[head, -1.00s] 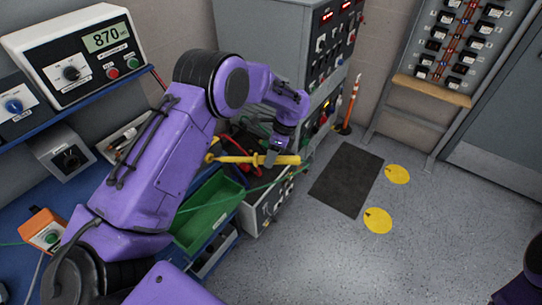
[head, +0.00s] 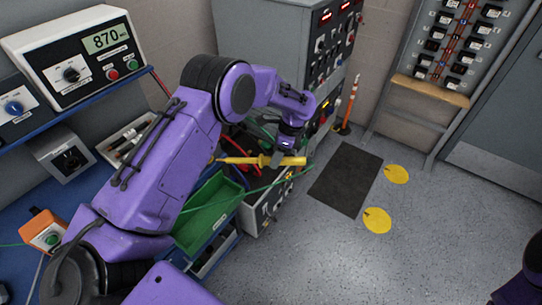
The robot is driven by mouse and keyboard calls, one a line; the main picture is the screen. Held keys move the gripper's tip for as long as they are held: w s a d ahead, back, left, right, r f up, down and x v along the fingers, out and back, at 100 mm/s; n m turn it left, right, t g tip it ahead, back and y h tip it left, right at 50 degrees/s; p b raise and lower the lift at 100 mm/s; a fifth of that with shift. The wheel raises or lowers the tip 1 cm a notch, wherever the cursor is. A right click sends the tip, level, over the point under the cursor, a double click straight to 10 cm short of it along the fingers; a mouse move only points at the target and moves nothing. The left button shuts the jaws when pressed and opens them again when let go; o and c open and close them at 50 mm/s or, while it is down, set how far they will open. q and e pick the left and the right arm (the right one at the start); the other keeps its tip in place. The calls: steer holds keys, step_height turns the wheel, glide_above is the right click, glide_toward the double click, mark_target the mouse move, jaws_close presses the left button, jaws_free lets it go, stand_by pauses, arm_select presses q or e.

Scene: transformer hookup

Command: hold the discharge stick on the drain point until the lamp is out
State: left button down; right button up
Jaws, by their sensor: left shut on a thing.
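My left gripper (head: 281,159) is shut on the yellow discharge stick (head: 248,160), which it holds roughly level. The stick is above a grey box (head: 254,215) with sockets on its front, beside the tall grey cabinet. A green lead runs from near the stick's right end down to the left. I cannot tell whether the stick touches anything, and I cannot make out the drain point. My right gripper is not in view.
The grey cabinet (head: 262,40) stands behind my left arm. A green tray (head: 207,213) is on the blue bench at left, near a meter (head: 75,50) reading 870. A black mat (head: 346,183) and yellow floor discs (head: 397,174) lie on open floor at right.

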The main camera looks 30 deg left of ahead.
arm_select(q)
steer(key=shift+w+d+r, duration=0.1)
steer(key=shift+w+d, duration=0.25)
steer(key=shift+d, duration=0.45)
steer(key=shift+w+d+r, duration=0.1)
steer(key=shift+w+d, duration=0.3)
steer(key=shift+d, duration=0.35)
steer(key=shift+w+d+r, duration=0.1)
steer(key=shift+w+d, duration=0.25)
steer(key=shift+d, duration=0.45)
